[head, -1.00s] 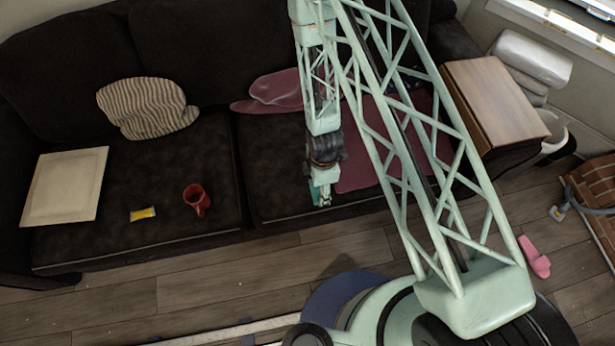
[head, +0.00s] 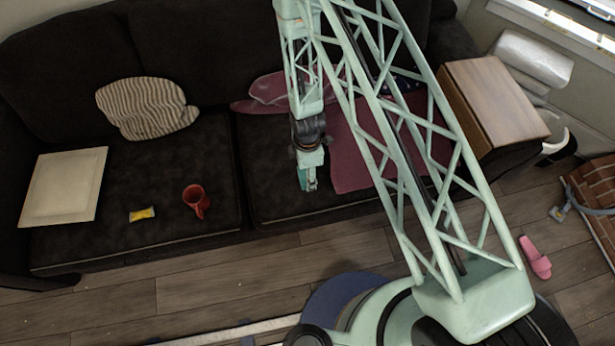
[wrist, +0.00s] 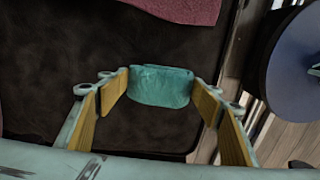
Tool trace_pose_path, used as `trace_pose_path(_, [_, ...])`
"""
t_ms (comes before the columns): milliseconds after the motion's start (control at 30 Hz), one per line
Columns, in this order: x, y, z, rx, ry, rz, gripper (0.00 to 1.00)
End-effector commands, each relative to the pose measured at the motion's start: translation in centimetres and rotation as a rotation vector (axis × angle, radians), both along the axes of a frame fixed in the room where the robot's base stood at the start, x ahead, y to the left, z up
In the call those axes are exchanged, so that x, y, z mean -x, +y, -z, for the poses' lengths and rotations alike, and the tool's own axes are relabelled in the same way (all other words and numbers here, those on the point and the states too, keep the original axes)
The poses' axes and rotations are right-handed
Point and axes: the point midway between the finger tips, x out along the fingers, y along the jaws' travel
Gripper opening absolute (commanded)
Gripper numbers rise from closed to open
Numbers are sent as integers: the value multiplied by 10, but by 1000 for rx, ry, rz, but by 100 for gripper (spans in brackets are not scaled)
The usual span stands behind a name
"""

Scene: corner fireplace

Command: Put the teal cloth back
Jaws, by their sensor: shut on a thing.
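The teal cloth (wrist: 160,87) shows in the wrist view as a small folded bundle between the fingertips of my gripper (wrist: 163,88). My gripper is shut on it and holds it over the dark sofa seat. In the head view my gripper (head: 309,185) hangs over the right seat cushion, and a bit of teal shows at its left side. The gripper hides most of the cloth there. I cannot tell how high the cloth is above the seat.
On the left seat are a red mug (head: 196,201), a yellow packet (head: 142,214), a cream square board (head: 64,188) and a striped pillow (head: 147,108). A maroon blanket (head: 350,155) lies right of my gripper. A wooden box (head: 495,103) stands on the sofa arm. A pink slipper (head: 535,258) lies on the floor.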

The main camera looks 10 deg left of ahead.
Motion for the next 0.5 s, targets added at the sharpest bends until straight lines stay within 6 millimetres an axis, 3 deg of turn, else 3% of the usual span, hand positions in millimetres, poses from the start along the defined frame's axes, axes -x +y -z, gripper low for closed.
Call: trace_pose_path(500, [0,0,34,0,0,0,50])
